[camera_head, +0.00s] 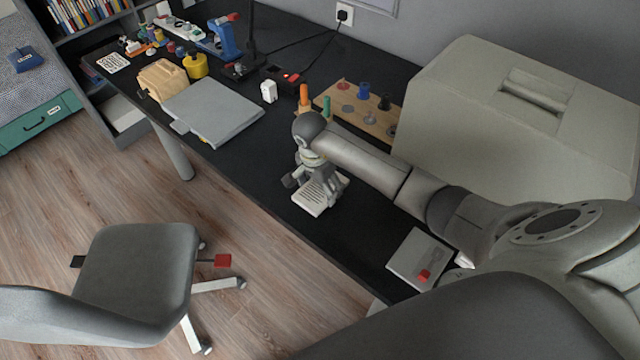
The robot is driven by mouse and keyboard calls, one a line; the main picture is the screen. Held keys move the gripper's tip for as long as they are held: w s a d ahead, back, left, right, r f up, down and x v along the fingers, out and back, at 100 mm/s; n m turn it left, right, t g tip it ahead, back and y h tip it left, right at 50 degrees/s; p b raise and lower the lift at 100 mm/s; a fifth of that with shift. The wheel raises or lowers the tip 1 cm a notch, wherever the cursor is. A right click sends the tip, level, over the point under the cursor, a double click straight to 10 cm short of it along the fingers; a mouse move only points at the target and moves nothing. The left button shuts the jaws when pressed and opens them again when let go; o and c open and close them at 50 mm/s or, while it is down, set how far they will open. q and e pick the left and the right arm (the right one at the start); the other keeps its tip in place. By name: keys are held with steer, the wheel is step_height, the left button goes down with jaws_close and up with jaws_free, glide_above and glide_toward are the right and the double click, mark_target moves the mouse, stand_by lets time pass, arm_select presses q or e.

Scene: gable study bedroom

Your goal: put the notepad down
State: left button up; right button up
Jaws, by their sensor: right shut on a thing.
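The notepad (316,197) is a small pale pad with dark lines on its face. It is in my right gripper (318,184), which is shut on it. The gripper points down over the front edge of the black desk (350,240), near the desk's middle. The notepad looks tilted; I cannot tell whether it touches the desk top. My arm and gripper hide part of the desk behind them. My left gripper is not in view.
A closed grey laptop (213,108) lies left of my gripper. A wooden board with pegs (352,112) stands behind it. A large beige case (470,110) fills the back right. A pale square with a red mark (420,258) lies front right. A grey chair (140,270) stands before the desk.

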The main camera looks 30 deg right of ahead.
steer(key=o, duration=1.1)
steer(key=shift+f, duration=0.1)
